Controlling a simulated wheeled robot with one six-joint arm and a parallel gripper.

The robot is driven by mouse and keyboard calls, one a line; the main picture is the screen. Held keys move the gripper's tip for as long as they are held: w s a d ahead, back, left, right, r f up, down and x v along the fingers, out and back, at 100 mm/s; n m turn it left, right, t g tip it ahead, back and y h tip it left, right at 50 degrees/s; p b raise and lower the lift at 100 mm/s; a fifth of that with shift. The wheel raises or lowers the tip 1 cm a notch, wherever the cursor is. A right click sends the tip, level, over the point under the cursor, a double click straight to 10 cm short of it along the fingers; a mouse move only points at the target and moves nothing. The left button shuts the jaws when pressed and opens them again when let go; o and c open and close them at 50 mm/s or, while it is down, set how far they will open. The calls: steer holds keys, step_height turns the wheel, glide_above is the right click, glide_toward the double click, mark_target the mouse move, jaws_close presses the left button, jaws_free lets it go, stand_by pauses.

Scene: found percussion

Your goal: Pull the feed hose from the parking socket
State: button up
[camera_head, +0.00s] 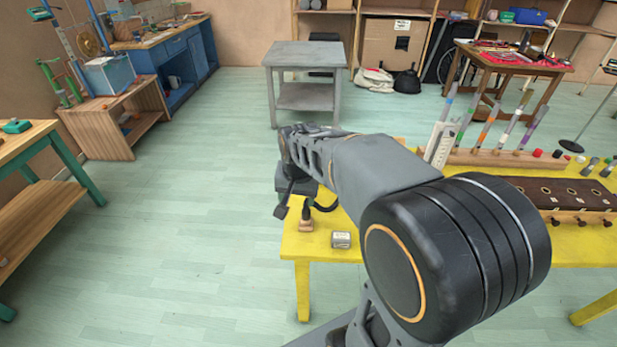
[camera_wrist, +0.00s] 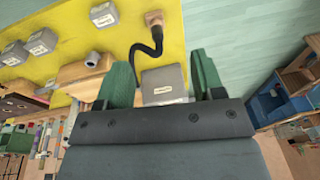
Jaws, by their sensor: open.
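A small wooden block (camera_head: 306,224) with a dark fitting in its top stands near the left front corner of the yellow table; it looks like the parking socket. It also shows at the top of the wrist view (camera_wrist: 154,17). The black feed hose (camera_wrist: 156,42) runs from this block in a bend toward my gripper's left finger, where its other end is hidden. My gripper (camera_wrist: 162,64) is open, its green fingers wide apart. A grey labelled box (camera_wrist: 165,80) shows between the fingers; I cannot tell how far beyond them it is. The block is clear of the fingers.
A small grey labelled box (camera_head: 341,240) sits right of the block on the yellow table (camera_head: 330,253). A wooden piece with a grey nozzle (camera_wrist: 78,75) lies left of my fingers in the wrist view. A grey side table (camera_head: 305,55) stands behind.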

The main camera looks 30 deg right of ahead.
steer(key=w+d+f+m+g, duration=0.1)
steer(key=w+d+f+m, duration=0.35)
steer(key=w, duration=0.35)
steer(key=m+g+p, duration=0.1)
steer(key=m, duration=0.3)
glide_toward(306, 208)
step_height(306, 208, down, 12)
steer(key=shift+w+d+f+p, duration=0.1)
steer(key=shift+w+p, duration=0.05)
steer(key=shift+p, duration=0.8)
steer(key=shift+c, duration=0.4)
steer(key=c, duration=0.9)
steer(key=shift+r+p, duration=0.8)
steer(key=shift+r, duration=0.6)
